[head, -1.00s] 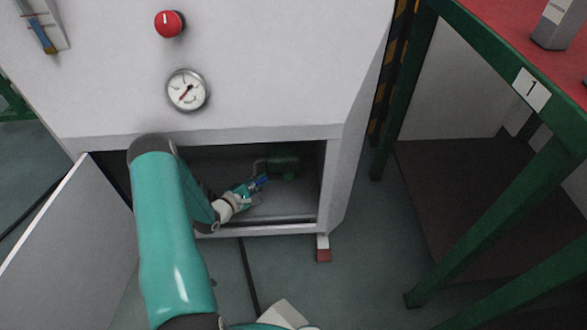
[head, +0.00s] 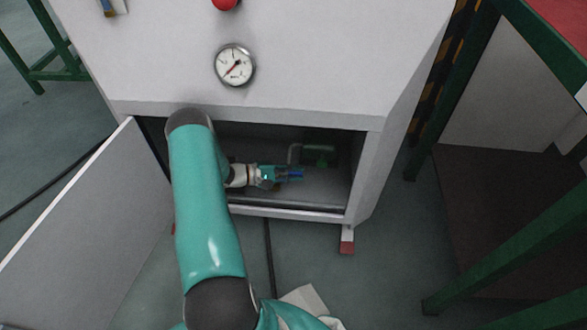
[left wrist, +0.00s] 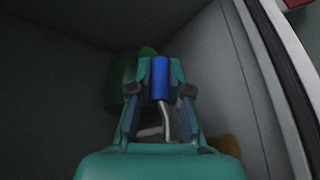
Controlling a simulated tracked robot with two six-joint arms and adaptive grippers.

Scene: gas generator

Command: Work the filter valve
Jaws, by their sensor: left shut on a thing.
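The filter valve has a blue handle (head: 296,174), inside the open cabinet compartment. The blue handle (left wrist: 160,78) also shows upright in the left wrist view, with a pale metal rod (left wrist: 165,120) below it. My left gripper (head: 284,175) reaches in from the left and is shut on the blue handle. In the left wrist view its fingers (left wrist: 160,75) stand on both sides of the handle. A green body (head: 320,156) sits behind the handle, partly hidden in the left wrist view (left wrist: 120,85). My right gripper is not in view.
The grey cabinet (head: 300,80) has a dial gauge (head: 235,65) and a red knob (head: 226,3) above the compartment. Its door (head: 85,220) hangs open at left. The compartment's lower edge (head: 290,213) runs below my gripper. A green-framed table (head: 510,245) stands at right.

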